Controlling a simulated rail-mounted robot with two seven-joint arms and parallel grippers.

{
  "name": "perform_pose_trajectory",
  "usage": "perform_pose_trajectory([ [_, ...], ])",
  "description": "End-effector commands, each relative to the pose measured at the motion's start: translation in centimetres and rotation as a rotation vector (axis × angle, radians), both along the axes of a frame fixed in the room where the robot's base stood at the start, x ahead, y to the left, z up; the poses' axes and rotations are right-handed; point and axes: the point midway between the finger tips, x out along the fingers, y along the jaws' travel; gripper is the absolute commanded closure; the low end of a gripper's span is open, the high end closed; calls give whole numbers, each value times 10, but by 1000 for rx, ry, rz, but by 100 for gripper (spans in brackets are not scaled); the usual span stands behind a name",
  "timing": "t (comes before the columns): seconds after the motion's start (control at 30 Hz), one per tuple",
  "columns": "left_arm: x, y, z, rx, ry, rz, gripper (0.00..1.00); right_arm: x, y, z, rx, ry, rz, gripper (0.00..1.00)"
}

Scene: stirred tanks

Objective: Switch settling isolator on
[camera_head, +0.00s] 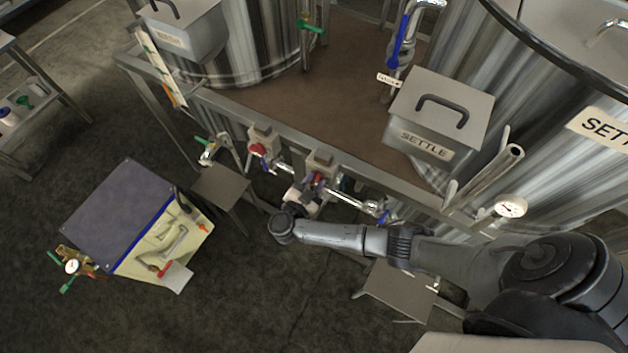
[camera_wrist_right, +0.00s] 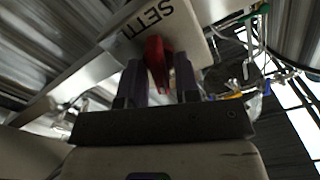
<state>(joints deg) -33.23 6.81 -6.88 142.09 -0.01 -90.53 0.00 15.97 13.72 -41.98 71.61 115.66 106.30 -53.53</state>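The settling isolator is a pale box (camera_wrist_right: 168,22) lettered "SETTL", with the rest of the word cut off or hidden, in the right wrist view. Its red handle (camera_wrist_right: 156,62) sits between the two fingers of my right gripper (camera_wrist_right: 160,80) and fills the gap between them. In the head view my right gripper (camera_head: 308,190) reaches the isolator (camera_head: 320,159) on the frame rail from below, and its fingers partly hide the red handle (camera_head: 317,178). My left gripper is not in view.
A similar box (camera_head: 262,134) with a red knob stands left of it on the rail. Pipes with a blue valve (camera_head: 384,216) run to the right.

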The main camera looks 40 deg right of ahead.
Motion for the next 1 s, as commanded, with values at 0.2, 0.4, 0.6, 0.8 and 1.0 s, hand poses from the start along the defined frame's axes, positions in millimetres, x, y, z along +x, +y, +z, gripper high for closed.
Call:
perform_pose_trajectory([
  [0.2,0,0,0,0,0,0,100,0,0,0,0,0,0,91],
  [0.4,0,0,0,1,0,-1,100,0,0,0,0,0,0,100],
  [0.6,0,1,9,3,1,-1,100,2,1,5,-5,19,-3,100],
  [0.8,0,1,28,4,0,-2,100,2,2,7,-28,98,-6,100],
  [1.0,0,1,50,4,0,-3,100,1,2,6,-79,265,-3,100],
])
